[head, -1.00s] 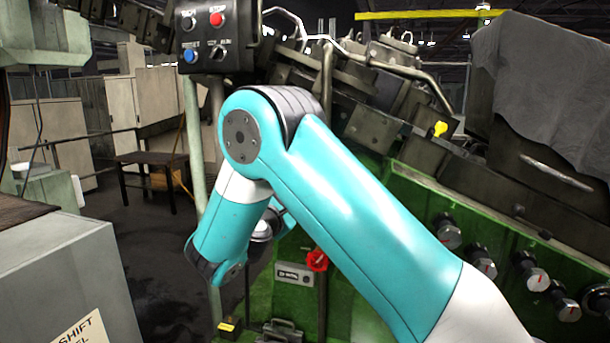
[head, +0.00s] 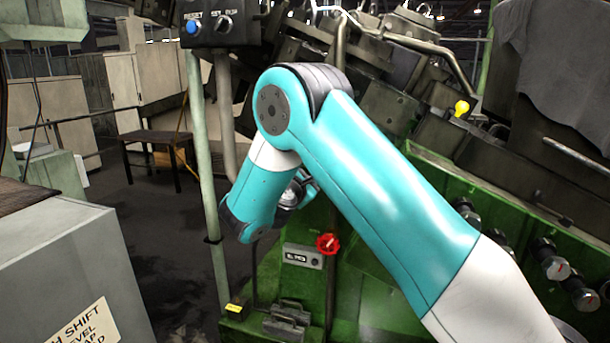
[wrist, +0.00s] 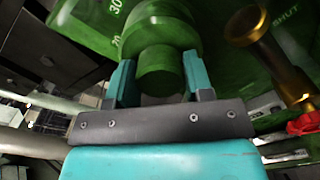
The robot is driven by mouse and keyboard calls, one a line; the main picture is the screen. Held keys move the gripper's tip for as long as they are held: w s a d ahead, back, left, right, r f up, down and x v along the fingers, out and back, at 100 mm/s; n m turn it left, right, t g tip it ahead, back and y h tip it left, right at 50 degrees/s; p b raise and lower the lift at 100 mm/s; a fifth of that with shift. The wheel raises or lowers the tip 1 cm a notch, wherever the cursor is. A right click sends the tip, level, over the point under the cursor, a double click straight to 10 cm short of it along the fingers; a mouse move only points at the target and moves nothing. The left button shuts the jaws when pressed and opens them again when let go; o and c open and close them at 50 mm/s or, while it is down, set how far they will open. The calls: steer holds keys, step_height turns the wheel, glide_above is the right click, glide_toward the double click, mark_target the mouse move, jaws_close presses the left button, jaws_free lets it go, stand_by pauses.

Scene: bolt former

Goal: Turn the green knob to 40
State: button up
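The green knob (wrist: 160,68) shows in the wrist view as a round green disc with a narrower cylinder in front, at the top middle. White dial figures, including 30 and 20, stand on the green panel to its left. I cannot read a pointer on the knob. My gripper (wrist: 159,72) has its two teal fingers on either side of the narrower cylinder, very near it. Whether both fingers press on it is not clear. In the head view my teal arm hides the knob and the fingers.
A brass-coloured part (wrist: 270,50) stands close right of my gripper, by the word SHUT. A red handwheel (head: 327,244) sits on the green machine. Several grey knobs (head: 545,255) line its right side. A grey cabinet (head: 75,270) stands front left, with open floor behind.

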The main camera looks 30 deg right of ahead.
steer(key=shift+b, duration=0.4)
steer(key=m+b, duration=0.4)
steer(key=shift+f+b, duration=0.3)
steer(key=shift+b, duration=0.1)
steer(key=m+b, duration=0.4)
steer(key=b, duration=0.2)
steer(key=shift+f, duration=0.1)
steer(key=m+b, duration=0.6)
steer(key=b, duration=0.2)
steer(key=shift+m+b, duration=0.3)
steer(key=m+b, duration=0.3)
steer(key=shift+b, duration=0.35)
steer(key=shift+m, duration=0.3)
steer(key=o, duration=0.9)
steer(key=shift+r, duration=0.2)
